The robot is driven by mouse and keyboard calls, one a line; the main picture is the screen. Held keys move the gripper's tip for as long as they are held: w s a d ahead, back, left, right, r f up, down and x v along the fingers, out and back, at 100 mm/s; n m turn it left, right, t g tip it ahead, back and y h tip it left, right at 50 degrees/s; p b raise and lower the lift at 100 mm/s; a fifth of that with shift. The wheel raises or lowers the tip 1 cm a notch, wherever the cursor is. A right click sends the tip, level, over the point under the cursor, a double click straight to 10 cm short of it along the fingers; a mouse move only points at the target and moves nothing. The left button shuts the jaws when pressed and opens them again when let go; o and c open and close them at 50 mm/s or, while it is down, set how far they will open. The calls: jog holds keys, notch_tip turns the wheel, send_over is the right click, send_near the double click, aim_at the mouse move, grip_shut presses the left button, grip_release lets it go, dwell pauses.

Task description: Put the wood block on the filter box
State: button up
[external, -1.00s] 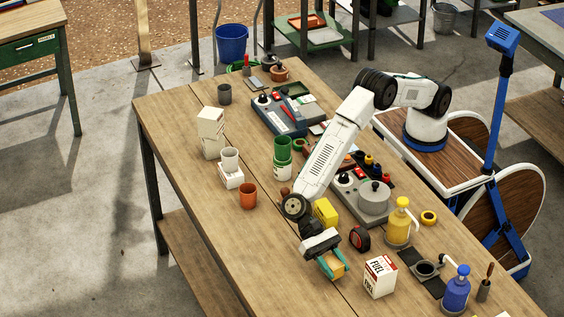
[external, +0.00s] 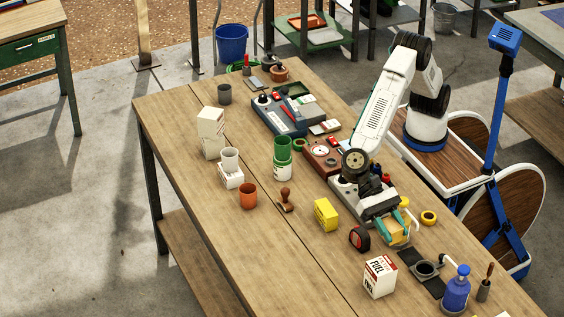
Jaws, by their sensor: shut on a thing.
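The filter box (external: 380,277), a white carton with red trim and "FUEL" lettering, stands upright on the workbench near its front right. My gripper (external: 396,227), with teal fingers, is up and to the right of the filter box in the picture, in front of the yellow pump bottle. It is shut on the wood block (external: 393,229), a small tan piece. The block is hard to tell apart from the yellow bottle behind it. Nothing rests on top of the filter box.
The yellow pump bottle (external: 405,204) is partly hidden by my gripper. A red and black tape measure (external: 360,238) and a yellow box (external: 326,214) stand to the left. A blue pump bottle (external: 456,290) stands to the right. The bench's left front is clear.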

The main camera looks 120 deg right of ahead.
send_over(384, 268)
jog(key=shift+m+t, duration=0.3)
jog(key=shift+t, duration=0.1)
notch_tip(384, 268, down, 7)
jog(key=shift+r, duration=0.15)
jog(key=shift+f, duration=2.05)
jog(key=shift+f, duration=0.2)
jog(key=o, duration=1)
